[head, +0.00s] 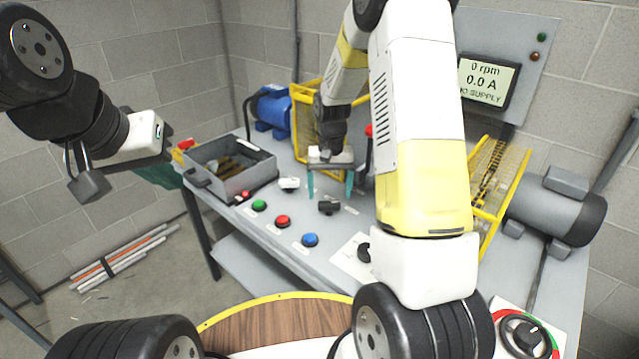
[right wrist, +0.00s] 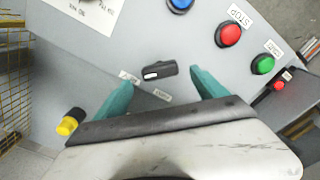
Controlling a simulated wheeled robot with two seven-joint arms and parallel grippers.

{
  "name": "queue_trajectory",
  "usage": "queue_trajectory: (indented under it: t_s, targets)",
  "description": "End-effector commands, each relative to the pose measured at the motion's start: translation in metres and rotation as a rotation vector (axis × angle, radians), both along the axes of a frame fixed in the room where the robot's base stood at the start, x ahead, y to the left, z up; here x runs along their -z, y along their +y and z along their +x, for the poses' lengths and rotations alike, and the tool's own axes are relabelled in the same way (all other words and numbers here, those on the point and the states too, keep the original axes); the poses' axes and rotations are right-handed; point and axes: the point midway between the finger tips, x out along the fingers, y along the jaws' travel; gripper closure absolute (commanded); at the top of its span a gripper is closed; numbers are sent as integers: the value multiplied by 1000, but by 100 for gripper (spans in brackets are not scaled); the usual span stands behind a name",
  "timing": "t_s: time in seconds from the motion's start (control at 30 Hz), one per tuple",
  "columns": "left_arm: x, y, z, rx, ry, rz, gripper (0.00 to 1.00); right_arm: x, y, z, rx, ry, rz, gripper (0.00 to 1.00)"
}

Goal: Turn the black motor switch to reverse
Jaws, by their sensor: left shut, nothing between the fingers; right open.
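The black motor switch (head: 328,206) is a small knob on the grey bench top, beside the row of coloured buttons. In the right wrist view the switch (right wrist: 159,71) shows a white mark at one end and small labels on both sides. My right gripper (head: 330,188) is open above the switch, its teal fingers pointing down. In the right wrist view the fingertips (right wrist: 162,79) lie either side of the switch, apart from it. My left gripper (head: 163,177) is shut and empty at the left, beyond the bench's left end. The label wording is too small to read.
Green (head: 259,205), red (head: 282,221) and blue (head: 310,240) buttons line the bench front. A grey open bin (head: 232,172) stands at the left. A display (head: 484,82) reads 0 rpm, 0.0 A. A yellow-topped knob (right wrist: 68,126) stands near the right gripper.

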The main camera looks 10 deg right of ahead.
Motion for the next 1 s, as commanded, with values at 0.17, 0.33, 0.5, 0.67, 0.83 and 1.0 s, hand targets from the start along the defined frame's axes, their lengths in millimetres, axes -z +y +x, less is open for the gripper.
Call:
queue_trajectory:
  t_s: [0.17, 0.33, 0.5, 0.67, 0.83, 1.0]
  targets:
    - [0, 0, 0, 0, 0, 0, 100, -30, 0, 1, 0, -3, 1, 18]
    - [0, 0, 0, 0, 0, 0, 100, -44, 0, 0, 0, -1, 1, 18]
    - [0, 0, 0, 0, 0, 0, 100, -45, 0, 0, 0, 0, 0, 18]
    - [0, 0, 0, 0, 0, 0, 100, -46, 0, 0, 0, -2, 1, 18]
    - [0, 0, 0, 0, 0, 0, 100, -74, 1, -11, -7, -42, 20, 18]
    - [0, 0, 0, 0, 0, 0, 100, -137, 4, -46, -33, -142, 63, 18]
